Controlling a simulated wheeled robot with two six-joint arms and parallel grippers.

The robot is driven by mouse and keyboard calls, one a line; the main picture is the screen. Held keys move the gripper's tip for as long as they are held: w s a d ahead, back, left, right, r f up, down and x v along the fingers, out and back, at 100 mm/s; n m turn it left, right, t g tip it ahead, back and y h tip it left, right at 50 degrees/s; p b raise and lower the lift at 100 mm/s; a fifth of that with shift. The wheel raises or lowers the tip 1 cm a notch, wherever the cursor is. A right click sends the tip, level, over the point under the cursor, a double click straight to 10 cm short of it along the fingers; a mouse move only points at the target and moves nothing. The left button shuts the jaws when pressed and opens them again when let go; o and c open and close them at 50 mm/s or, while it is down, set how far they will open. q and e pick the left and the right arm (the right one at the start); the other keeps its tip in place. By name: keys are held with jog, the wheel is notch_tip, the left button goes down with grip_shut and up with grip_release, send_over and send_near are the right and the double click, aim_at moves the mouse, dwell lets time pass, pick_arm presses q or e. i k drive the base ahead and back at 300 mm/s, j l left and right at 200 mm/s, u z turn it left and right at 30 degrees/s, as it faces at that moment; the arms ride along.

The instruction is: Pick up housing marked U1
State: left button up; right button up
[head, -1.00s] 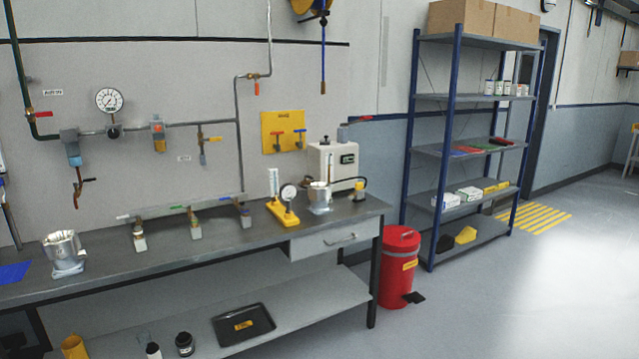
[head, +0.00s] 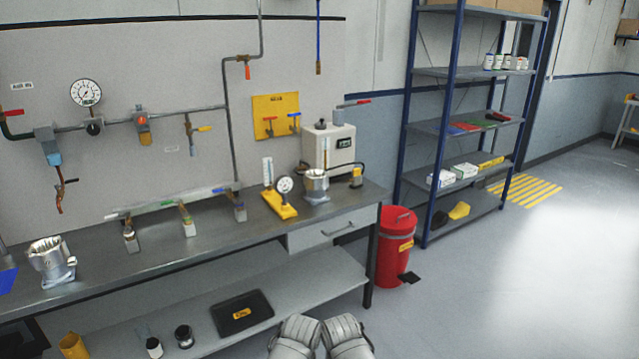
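One machined metal housing (head: 50,258) stands on the left part of the workbench (head: 235,228), near a blue mat. A second metal housing (head: 316,184) stands on the right part of the bench, in front of a cream-coloured machine. No U1 mark can be read on either housing at this distance. Two grey rounded parts of my own arms show at the bottom edge, well short of the bench. Neither gripper can be seen.
A yellow gauge stand (head: 279,204) is beside the right housing. A valve manifold (head: 180,202) lies between the housings. The lower shelf holds a black tray (head: 240,312) and jars. A red bin (head: 394,250) stands at the bench's right end. Floor to the right is clear.

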aim_at(317, 182)
jog(key=i+j+z, duration=0.2)
jog(key=i+j, duration=0.35)
jog(key=i, duration=0.2)
jog(key=i+j+z, duration=0.15)
jog(key=i+j, duration=0.5)
jog(key=i, duration=0.1)
